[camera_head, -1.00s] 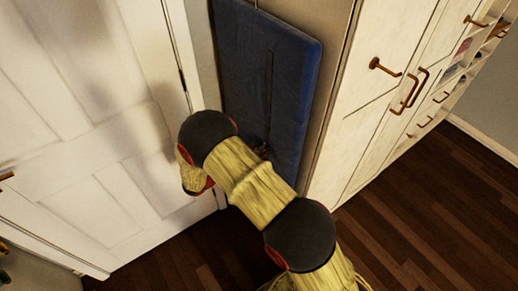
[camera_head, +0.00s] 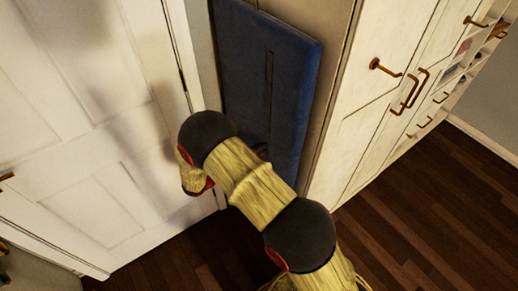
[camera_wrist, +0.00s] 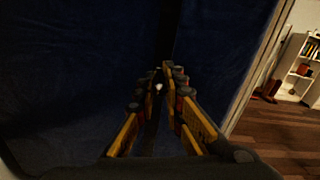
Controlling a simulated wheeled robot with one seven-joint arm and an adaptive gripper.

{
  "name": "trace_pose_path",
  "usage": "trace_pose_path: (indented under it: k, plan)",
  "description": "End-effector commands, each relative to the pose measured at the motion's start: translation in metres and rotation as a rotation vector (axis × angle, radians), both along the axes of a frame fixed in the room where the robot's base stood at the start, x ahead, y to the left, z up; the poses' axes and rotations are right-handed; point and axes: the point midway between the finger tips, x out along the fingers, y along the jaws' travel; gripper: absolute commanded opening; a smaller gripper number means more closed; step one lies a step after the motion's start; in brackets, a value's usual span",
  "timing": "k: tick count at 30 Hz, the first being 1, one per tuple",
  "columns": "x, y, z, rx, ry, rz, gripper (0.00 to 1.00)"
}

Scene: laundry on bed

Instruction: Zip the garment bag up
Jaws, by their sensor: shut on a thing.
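The blue garment bag (camera_head: 288,75) hangs upright between the white door and the white wardrobe. A dark vertical zip line (camera_head: 269,85) runs down its front in the head view. My gripper (camera_wrist: 157,82) is at the front of the bag in the wrist view, its fingers close together around a small, partly hidden piece at the zip line. A small bright spot shows between the fingertips; this is likely the zip pull, but it is too dark to make out fully.
The white panelled door (camera_head: 90,120) stands close on the left. The white wardrobe (camera_head: 365,120) with bronze handles (camera_head: 385,67) stands close on the right. Dark wooden floor (camera_head: 430,200) is clear at the lower right. A white shelf (camera_wrist: 300,70) shows far off in the wrist view.

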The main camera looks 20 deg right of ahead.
Motion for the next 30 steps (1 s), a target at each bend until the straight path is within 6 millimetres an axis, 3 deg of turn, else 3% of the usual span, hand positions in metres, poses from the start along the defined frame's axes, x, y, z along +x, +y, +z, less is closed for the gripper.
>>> trace_pose_path:
  k: [8, 14, 20, 30]
  plan:
    - [0.000, -0.001, 0.000, 0.000, 0.000, -0.002, 0.00]
    - [0.000, -0.001, 0.014, 0.000, -0.001, -0.002, 0.00]
    - [0.000, -0.001, 0.052, 0.001, -0.003, -0.002, 0.00]
    - [0.000, -0.001, 0.143, 0.000, -0.002, -0.002, 0.00]
